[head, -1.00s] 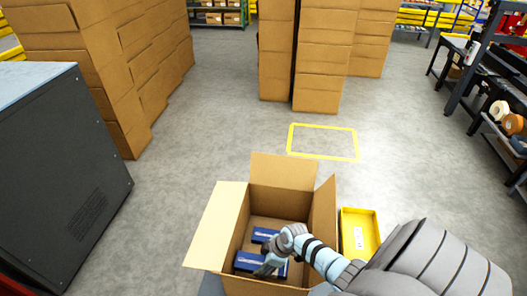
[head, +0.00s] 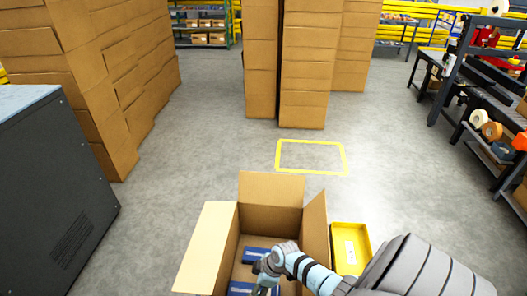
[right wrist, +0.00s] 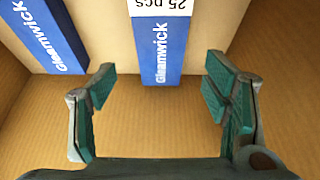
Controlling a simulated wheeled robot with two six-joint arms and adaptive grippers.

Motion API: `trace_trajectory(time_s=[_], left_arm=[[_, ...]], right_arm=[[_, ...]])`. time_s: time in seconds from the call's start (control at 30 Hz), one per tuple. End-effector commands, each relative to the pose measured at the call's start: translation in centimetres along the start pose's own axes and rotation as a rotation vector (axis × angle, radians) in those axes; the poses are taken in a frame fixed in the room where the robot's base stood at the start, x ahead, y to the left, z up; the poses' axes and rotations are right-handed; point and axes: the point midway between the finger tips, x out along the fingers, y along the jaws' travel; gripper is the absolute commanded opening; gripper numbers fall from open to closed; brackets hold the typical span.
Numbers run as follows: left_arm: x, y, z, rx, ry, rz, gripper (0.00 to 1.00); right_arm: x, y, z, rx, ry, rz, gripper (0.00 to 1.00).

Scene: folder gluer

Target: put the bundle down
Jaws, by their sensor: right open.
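An open cardboard box (head: 272,190) stands at the bottom centre of the head view. Two blue-and-white bundles lie inside it: one farther back (head: 254,254) and one nearer (head: 238,288), partly cut off by the frame's edge. My left gripper is out of view.
A yellow bin (head: 349,240) stands against the box's right side. A yellow floor outline (head: 311,143) lies ahead, empty. Carton stacks (head: 305,70) stand behind it, with more at left. A dark machine cabinet (head: 60,190) is at left, and shelving (head: 480,110) at right.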

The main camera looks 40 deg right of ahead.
Motion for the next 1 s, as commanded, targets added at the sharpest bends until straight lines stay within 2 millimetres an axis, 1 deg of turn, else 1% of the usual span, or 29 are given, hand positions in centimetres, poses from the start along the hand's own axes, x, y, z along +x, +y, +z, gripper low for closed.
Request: trace_trajectory(time_s=[0.03,0.17,0.3,0.4,0.5,0.6,0.7,1.0], left_arm=[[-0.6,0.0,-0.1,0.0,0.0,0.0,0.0],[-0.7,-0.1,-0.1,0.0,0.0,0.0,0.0],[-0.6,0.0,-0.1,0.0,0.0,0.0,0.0],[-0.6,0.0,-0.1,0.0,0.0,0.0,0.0],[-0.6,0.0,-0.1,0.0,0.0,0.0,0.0],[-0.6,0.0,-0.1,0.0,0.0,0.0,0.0],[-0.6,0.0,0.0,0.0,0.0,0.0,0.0],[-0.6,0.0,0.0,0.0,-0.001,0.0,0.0]], right_arm=[[-1.2,0.1,-0.2,-0.003,0.001,0.004,0.7],[-3.9,0.1,-0.1,-0.005,0.0,0.004,0.7],[-7.1,0.1,0.0,-0.005,-0.002,0.003,0.7],[-9.2,0.1,0.0,-0.005,-0.002,0.002,0.7],[-10.8,0.1,0.0,-0.003,-0.001,0.003,0.7],[-11.8,0.1,-0.1,-0.001,-0.001,0.001,0.7],[-12.2,0.0,-0.1,-0.001,0.0,0.0,0.7],[-12.3,0.0,-0.1,0.0,0.0,0.0,0.7]])
